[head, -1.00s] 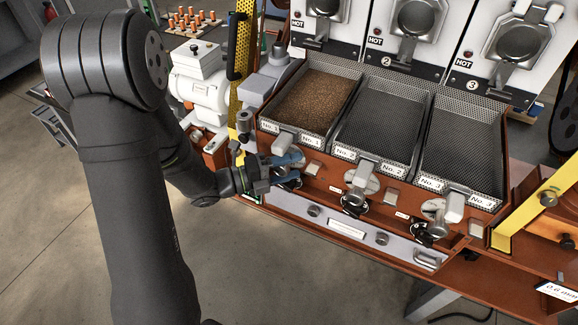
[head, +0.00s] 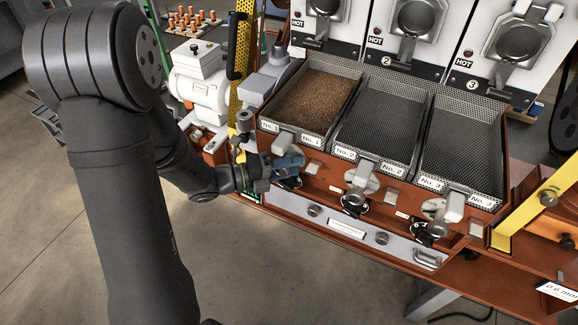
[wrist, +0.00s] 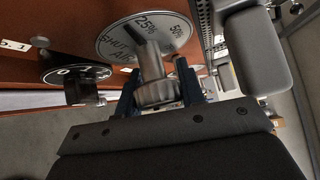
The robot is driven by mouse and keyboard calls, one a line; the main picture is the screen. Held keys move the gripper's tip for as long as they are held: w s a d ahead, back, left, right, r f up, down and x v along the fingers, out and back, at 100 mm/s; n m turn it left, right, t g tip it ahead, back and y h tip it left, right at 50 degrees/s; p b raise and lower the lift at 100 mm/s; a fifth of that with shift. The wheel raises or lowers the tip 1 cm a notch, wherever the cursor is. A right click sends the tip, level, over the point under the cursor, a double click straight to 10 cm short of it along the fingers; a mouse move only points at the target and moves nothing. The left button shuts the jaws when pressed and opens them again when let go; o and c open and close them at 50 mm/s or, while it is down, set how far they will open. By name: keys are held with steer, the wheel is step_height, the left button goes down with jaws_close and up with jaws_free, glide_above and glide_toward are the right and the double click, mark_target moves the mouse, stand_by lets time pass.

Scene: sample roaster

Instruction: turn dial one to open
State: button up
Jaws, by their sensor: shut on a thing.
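My gripper (head: 288,162) is at the left end of the tray front, below the tray marked No. 1 (head: 290,137). In the wrist view its two blue fingers (wrist: 159,90) stand on either side of the grey knob of dial one (wrist: 153,68) and are shut on it. In the head view the gripper hides most of dial one.
A black dial (wrist: 62,72) with numbers sits beside dial one in the wrist view. A grey block handle (wrist: 258,50) is close on the other side. Dial two (head: 362,181) and dial three (head: 434,207) are to the right. Brown beans (head: 315,100) lie in the first tray.

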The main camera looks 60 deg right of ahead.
steer(key=o, duration=1)
steer(key=v, duration=1.7)
steer(key=shift+w+a, duration=0.2)
